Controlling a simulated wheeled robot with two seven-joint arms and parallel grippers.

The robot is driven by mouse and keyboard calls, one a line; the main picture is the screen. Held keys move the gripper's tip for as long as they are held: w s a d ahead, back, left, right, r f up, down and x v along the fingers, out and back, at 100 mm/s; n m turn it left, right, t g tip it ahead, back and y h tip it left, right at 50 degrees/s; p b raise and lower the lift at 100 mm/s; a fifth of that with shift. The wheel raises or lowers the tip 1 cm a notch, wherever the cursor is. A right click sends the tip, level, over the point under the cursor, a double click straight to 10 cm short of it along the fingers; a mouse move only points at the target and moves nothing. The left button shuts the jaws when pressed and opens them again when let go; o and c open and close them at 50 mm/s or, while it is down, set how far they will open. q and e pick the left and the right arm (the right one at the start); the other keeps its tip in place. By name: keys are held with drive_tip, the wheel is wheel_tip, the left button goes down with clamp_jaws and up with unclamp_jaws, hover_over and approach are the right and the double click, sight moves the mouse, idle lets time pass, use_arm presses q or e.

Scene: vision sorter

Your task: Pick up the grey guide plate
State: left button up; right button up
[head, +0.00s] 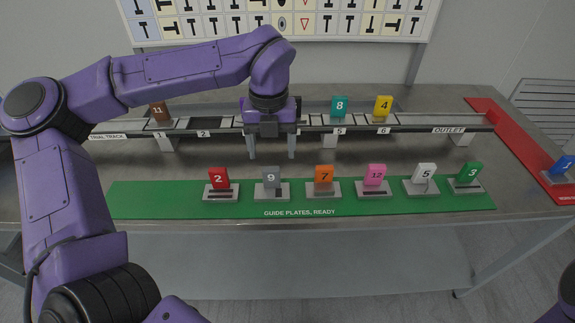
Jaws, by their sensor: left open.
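The grey guide plate (271,179), marked 9, stands upright on its metal base on the green mat (150,198) labelled "GUIDE PLATES, READY". It is between the red plate 2 (219,178) and the orange plate 7 (324,177). My left gripper (272,155) points down with its two fingers apart and empty. In the picture it shows just above the grey plate, in front of the track; its exact height and distance from the plate I cannot tell. My right gripper is not in view.
Pink 12 (375,175), white 5 (425,174) and green 3 (471,173) plates stand further right on the mat. The raised track (420,122) behind carries brown 11 (158,111), teal 8 (339,106) and yellow 4 (383,106). A blue plate (562,167) is on the red strip (505,125).

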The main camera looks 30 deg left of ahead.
sight(270, 171)
use_arm(q)
drive_tip(key=f, duration=0.1)
drive_tip(key=s+f, duration=0.1)
drive_tip(key=f, duration=0.2)
drive_tip(key=shift+s+a+f, duration=0.15)
drive_tip(key=shift+s+a, duration=0.05)
drive_tip(key=shift+s, duration=0.15)
drive_tip(key=f, duration=0.2)
drive_tip(key=w+f+p, duration=0.1)
drive_tip(key=f, duration=0.2)
drive_tip(key=shift+w+f, duration=0.15)
drive_tip(key=shift+f, duration=0.25)
drive_tip(key=shift+s, duration=0.2)
drive_tip(key=shift+w, duration=0.1)
drive_tip(key=c, duration=1.2)
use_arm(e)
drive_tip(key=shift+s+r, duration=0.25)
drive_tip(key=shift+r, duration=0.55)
